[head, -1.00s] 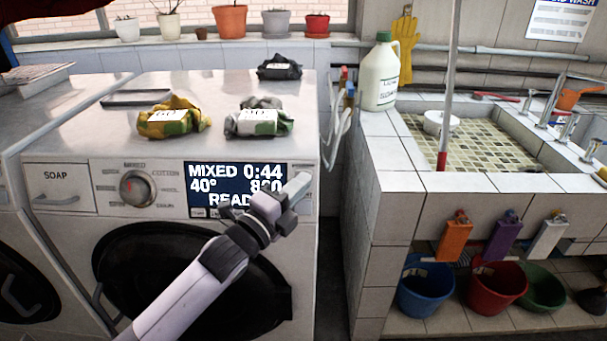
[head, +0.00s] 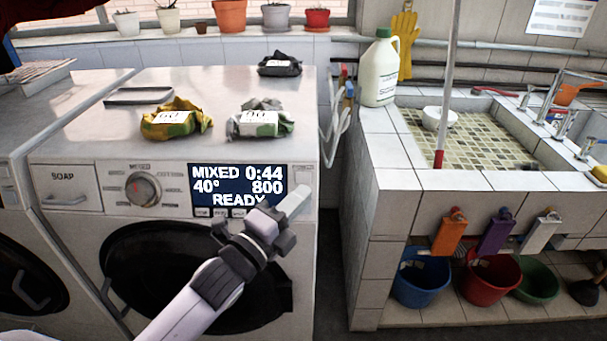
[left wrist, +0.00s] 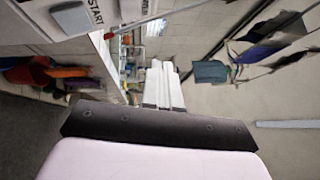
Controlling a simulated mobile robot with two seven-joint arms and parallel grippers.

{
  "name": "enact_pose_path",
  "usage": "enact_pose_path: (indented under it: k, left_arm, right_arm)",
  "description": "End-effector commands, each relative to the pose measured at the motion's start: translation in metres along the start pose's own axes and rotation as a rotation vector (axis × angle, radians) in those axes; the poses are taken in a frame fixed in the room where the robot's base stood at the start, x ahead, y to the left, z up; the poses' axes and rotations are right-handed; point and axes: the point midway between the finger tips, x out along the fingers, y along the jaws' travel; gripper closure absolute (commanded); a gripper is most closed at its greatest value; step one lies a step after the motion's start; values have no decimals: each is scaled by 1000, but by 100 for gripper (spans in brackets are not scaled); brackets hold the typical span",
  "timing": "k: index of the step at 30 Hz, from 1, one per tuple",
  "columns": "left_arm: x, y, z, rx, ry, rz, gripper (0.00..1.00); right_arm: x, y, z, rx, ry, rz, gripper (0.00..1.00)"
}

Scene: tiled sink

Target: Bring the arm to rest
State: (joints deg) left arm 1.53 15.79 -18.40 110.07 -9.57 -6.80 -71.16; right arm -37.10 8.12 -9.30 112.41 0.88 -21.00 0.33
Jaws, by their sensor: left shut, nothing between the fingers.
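My left gripper (head: 294,201) is in front of the washing machine's right side, just below its display (head: 238,186). Its pale fingers are together with nothing between them. In the left wrist view the closed fingers (left wrist: 163,85) point away from the camera into open room. My left arm comes up from the bottom of the head view, across the dark round door (head: 150,265). The display reads MIXED 0:44, 40°, 800, READY. My right gripper is in neither view.
Yellow (head: 176,118), grey-white (head: 262,118) and dark (head: 279,64) bundles lie on the washer. A tiled sink (head: 455,140) stands right, with a white jug (head: 380,70) and blue (head: 422,278), red (head: 491,277) and green (head: 537,280) buckets below. Cloths hang in the left wrist view (left wrist: 265,55).

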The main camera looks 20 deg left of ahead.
Motion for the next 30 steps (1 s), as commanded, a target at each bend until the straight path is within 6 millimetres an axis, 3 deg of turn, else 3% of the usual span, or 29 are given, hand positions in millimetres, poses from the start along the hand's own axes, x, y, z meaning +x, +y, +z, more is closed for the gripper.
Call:
enact_pose_path:
  k: [11,14,17,20,24,30]
  left_arm:
    - [0,0,0,0,0,0,100]
    - [-10,17,-1,-91,-13,46,100]
    - [-34,52,-5,-300,-51,140,100]
    - [-70,94,-12,-579,-130,257,100]
    - [-132,148,-24,-971,-293,404,100]
    - [-214,197,-42,-1404,-564,531,100]
  right_arm:
    - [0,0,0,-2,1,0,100]
    - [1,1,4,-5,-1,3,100]
    - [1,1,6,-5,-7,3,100]
    - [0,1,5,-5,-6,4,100]
    - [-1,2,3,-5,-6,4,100]
    - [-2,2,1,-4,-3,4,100]
